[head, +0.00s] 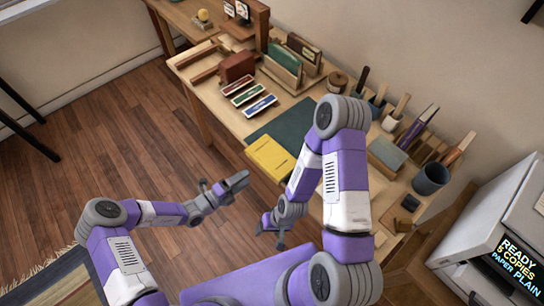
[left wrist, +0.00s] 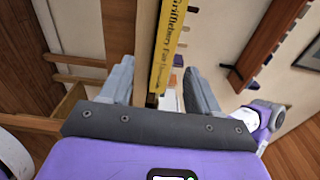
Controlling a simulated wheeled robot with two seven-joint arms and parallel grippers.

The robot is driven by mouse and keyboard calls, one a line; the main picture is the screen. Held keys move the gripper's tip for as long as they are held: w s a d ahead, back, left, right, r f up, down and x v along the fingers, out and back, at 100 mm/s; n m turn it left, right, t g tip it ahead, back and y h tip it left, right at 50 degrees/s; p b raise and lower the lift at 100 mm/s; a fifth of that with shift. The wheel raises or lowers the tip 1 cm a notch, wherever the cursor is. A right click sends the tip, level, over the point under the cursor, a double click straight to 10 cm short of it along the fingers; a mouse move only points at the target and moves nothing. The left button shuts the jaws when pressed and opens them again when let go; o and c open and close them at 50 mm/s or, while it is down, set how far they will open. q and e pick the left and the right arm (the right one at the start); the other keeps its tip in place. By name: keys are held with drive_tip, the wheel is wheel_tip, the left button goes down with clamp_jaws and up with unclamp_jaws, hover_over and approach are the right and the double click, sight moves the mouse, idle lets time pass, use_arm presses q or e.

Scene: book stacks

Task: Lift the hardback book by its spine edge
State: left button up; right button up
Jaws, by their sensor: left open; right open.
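The hardback book is yellow and lies flat at the front edge of the desk in the head view (head: 268,156). In the left wrist view its yellow spine (left wrist: 170,40) with dark lettering runs upright in the picture, in line with the gap between my fingers. My left gripper (head: 238,184) is open, just off the desk's front edge and left of and below the book in the picture. It shows no contact with the book. Its two grey fingers also frame the left wrist view (left wrist: 160,84). My right gripper (head: 270,226) is open and empty, lower down, off the desk.
A dark green mat (head: 284,132) lies behind the book on the desk. Three small coloured boxes (head: 248,94) and a wooden file holder (head: 284,66) stand farther back. A grey cup (head: 430,180) and brush pots are at the right.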

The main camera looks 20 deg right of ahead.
sight(259, 166)
use_arm(q)
drive_tip(key=x, duration=0.5)
drive_tip(key=b+x, duration=0.1)
drive_tip(key=x, duration=0.1)
drive_tip(key=shift+w+d+r, duration=0.15)
drive_tip(key=shift+w+r, duration=0.25)
clamp_jaws()
